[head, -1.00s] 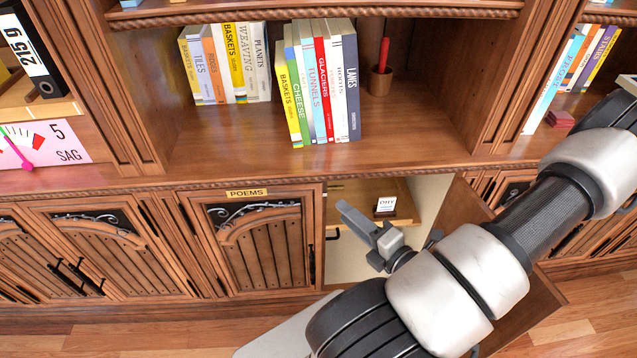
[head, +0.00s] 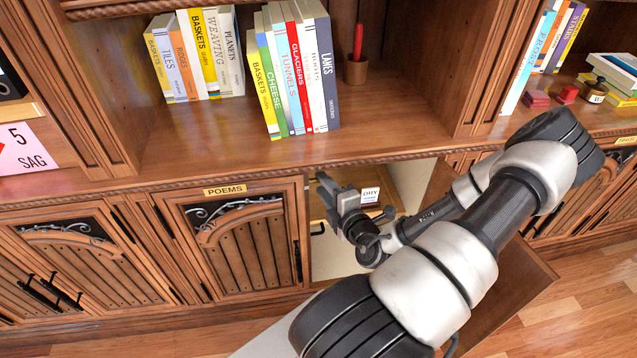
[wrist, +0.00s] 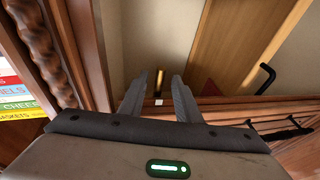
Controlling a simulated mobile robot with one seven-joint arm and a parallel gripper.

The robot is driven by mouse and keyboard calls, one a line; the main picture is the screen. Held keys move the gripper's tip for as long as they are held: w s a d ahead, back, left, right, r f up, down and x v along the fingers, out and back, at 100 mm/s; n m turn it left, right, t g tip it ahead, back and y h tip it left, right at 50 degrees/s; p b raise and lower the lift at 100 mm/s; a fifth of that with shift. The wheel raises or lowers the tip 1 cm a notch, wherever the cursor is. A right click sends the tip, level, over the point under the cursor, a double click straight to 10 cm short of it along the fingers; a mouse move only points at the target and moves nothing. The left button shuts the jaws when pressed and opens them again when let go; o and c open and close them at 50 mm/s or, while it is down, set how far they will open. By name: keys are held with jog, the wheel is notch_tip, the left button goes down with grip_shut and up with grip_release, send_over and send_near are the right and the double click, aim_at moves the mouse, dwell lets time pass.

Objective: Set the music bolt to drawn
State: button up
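My gripper (wrist: 157,84) is open, its two grey fingers apart and empty in the wrist view. In the head view my gripper (head: 335,199) is at the mouth of the open cupboard, right of the POEMS door. A small brass-coloured upright piece (wrist: 159,77), possibly the music bolt, shows between the fingertips against the cream inside wall. A small white patch (wrist: 158,102) lies just below it. I cannot tell whether the bolt is drawn, nor whether the fingers touch it. The bolt cannot be made out in the head view.
The POEMS door (head: 243,245) is shut. The cupboard's open door (head: 508,290) stands out behind my arm. Inside are a tan wooden panel (wrist: 230,40) with a black handle (wrist: 265,76) and a small white card (head: 370,195). A shelf of books (head: 292,75) is above.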

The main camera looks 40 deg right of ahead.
jog(key=shift+x, duration=1.7)
grip_shut()
